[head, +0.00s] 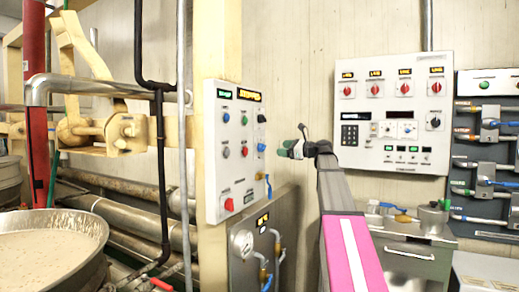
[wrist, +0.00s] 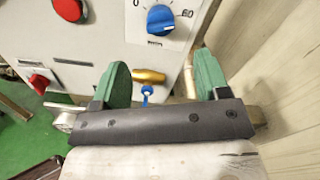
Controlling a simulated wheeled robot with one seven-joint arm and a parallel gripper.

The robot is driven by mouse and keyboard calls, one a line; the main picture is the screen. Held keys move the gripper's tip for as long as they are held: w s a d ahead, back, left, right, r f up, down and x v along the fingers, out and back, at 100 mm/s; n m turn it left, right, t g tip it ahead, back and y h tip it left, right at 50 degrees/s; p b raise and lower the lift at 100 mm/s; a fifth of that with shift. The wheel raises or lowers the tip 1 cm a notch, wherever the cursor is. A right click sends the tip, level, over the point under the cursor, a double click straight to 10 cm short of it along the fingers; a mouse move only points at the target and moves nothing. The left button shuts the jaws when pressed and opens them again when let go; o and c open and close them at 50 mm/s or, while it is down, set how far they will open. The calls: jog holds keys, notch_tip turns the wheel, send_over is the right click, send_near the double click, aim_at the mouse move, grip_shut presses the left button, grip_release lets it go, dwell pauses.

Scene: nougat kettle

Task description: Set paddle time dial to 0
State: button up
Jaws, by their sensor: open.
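A blue dial (wrist: 160,20) with a scale marked 0 at its left and 60 at its right shows at the top of the wrist view, on a pale panel. I cannot clearly read where its pointer stands. In the head view, a blue knob (head: 261,147) on the right part of the left control panel (head: 222,180) appears to be this dial. My gripper (head: 291,149) is just right of it, apart from the panel. In the wrist view my gripper (wrist: 163,75) has its two green fingertips spread wide, nothing between them, with the dial beyond them.
A brass fitting (wrist: 148,76) and a small blue handle (wrist: 146,93) lie below the dial. A second panel with red knobs (head: 405,89) hangs at the right. A kettle (head: 50,240) stands at the lower left.

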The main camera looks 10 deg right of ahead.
aim_at(265, 147)
jog(key=x, duration=1)
jog(key=shift+a, duration=0.1)
jog(key=c, duration=0.9)
